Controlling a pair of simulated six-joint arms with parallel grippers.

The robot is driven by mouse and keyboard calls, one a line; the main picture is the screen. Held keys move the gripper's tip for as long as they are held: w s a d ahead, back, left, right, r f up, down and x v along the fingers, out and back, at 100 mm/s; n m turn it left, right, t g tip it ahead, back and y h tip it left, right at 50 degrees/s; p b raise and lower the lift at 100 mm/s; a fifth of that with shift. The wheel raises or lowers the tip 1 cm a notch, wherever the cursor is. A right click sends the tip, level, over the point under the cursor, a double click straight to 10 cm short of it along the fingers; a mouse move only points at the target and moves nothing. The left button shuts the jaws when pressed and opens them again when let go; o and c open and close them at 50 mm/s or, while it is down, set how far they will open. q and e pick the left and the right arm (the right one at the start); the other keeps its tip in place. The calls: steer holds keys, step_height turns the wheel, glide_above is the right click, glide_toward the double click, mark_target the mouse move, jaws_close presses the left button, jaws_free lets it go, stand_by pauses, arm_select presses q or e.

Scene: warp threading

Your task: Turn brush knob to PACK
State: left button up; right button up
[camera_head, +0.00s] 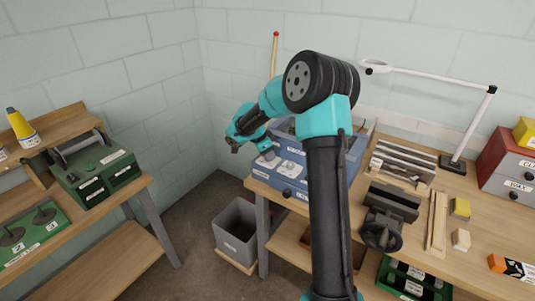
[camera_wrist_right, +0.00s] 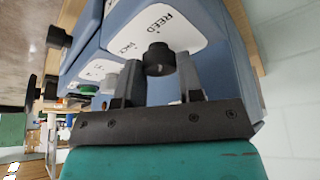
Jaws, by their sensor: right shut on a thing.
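The brush knob (camera_wrist_right: 159,60) is a black round knob on a white label plate (camera_wrist_right: 180,22) of the blue machine (camera_wrist_right: 228,50). The plate reads REED, with a second word beside the knob that looks like PACK. My right gripper (camera_wrist_right: 160,80) is shut on the knob, one finger on each side of it. Which way the knob points cannot be told. In the head view the blue machine (camera_head: 287,168) stands on the workbench and my right gripper (camera_head: 268,153) is at its upper left part; the knob is hidden there. My left gripper is out of view.
Another black knob (camera_wrist_right: 58,38) and a green button (camera_wrist_right: 88,88) are close by on the blue machine. A vise (camera_head: 388,212) and a lamp (camera_head: 455,160) are on the bench at right. A green box (camera_head: 98,172) sits on the left bench.

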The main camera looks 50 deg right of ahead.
steer(key=shift+n, duration=0.4)
steer(key=n+t, duration=0.1)
steer(key=n, duration=0.2)
steer(key=shift+s+t+h, duration=0.1)
steer(key=shift+t+h, duration=0.2)
steer(key=n+t, duration=0.1)
steer(key=n, duration=0.3)
steer(key=n+t, duration=0.1)
steer(key=n, duration=0.2)
steer(key=shift+s+n+t+y, duration=0.1)
steer(key=shift+n+t+y, duration=0.2)
steer(key=shift+t+y, duration=0.1)
steer(key=shift+n+t+y, duration=0.4)
steer(key=shift+n+t, duration=0.1)
steer(key=shift+n, duration=1.2)
steer(key=o, duration=0.6)
steer(key=shift+o, duration=0.2)
steer(key=shift+r, duration=0.1)
